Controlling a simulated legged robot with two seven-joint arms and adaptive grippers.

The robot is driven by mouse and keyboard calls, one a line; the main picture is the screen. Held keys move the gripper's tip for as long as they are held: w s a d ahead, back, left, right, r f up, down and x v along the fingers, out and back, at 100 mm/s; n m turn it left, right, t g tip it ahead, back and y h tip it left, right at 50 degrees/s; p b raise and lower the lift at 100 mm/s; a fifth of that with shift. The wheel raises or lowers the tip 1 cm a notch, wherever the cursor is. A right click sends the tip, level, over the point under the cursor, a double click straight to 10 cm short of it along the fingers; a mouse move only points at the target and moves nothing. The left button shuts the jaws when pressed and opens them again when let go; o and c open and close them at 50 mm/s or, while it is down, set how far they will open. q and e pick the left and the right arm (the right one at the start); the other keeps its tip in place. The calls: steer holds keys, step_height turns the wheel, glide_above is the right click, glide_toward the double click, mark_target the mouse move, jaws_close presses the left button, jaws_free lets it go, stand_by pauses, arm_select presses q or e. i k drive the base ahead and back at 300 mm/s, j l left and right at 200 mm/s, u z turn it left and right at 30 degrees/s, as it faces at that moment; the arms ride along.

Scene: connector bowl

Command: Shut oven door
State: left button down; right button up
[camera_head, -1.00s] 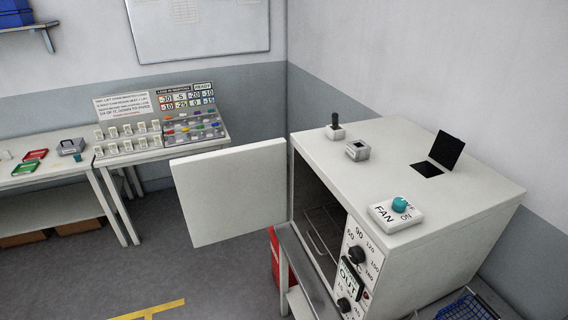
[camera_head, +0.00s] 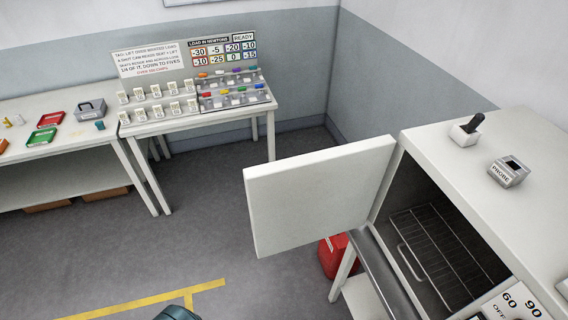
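The white oven door (camera_head: 318,195) stands wide open, swung out to the left of the oven (camera_head: 500,180). The oven's dark inside shows, with wire racks (camera_head: 440,255) in it. A small dark teal rounded part (camera_head: 178,313) shows at the bottom edge, left of the door and well apart from it. It looks like part of my own arm, but I cannot tell which side. Neither gripper's fingers are in view.
A red container (camera_head: 334,256) stands on the floor below the door. A grey metal ledge (camera_head: 385,275) runs along the oven's front. A table with a sign and labelled blocks (camera_head: 195,100) stands at the back left. The floor left of the door is clear.

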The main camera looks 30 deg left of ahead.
mark_target(293, 201)
steer(key=i+j, duration=0.1)
steer(key=j, duration=0.35)
steer(key=i+j, duration=0.15)
steer(key=j, duration=0.25)
steer(key=i+j, duration=0.1)
steer(key=j, duration=0.35)
steer(key=i+j+z, duration=0.1)
steer(key=j, duration=0.3)
steer(key=i+j, duration=0.15)
steer(key=j, duration=0.3)
steer(key=i+j, duration=0.1)
steer(key=j, duration=0.3)
steer(key=i+j, duration=0.1)
steer(key=j, duration=0.35)
steer(key=j+z, duration=0.1)
steer(key=z, duration=0.35)
steer(key=j+z, duration=0.1)
steer(key=z, duration=0.3)
steer(key=j+z, duration=0.1)
steer(key=z, duration=0.35)
steer(key=j+z, duration=0.1)
steer(key=z, duration=0.35)
